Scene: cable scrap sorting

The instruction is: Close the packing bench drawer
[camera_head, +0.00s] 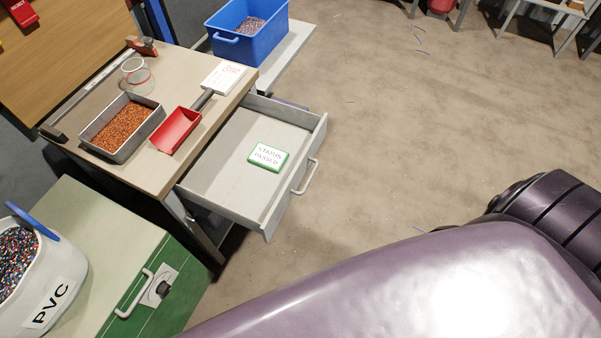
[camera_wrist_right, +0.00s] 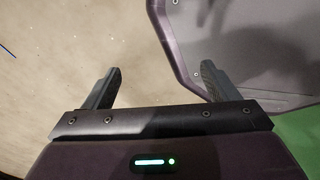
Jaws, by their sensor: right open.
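The packing bench drawer (camera_head: 222,181) is pulled well out from under the bench top, on its right side in the head view. Its bar handle (camera_head: 306,177) is on the outer front face. A green-edged card reading "STATUS PASSED" (camera_head: 268,157) lies inside the drawer. My right gripper (camera_wrist_right: 158,78) shows in the right wrist view with its two fingers spread and nothing between them. It is over bare floor and one of my own purple parts, and the drawer is not in that view. My left gripper is in neither view.
The packing bench (camera_head: 168,176) carries a tray of copper granules (camera_head: 150,135), a red scoop (camera_head: 176,130) and a white booklet (camera_head: 223,77). A blue crate (camera_head: 262,50) stands behind. A green cabinet (camera_head: 150,290) with a PVC bag (camera_head: 45,290) is at lower left. Floor right of the drawer is clear.

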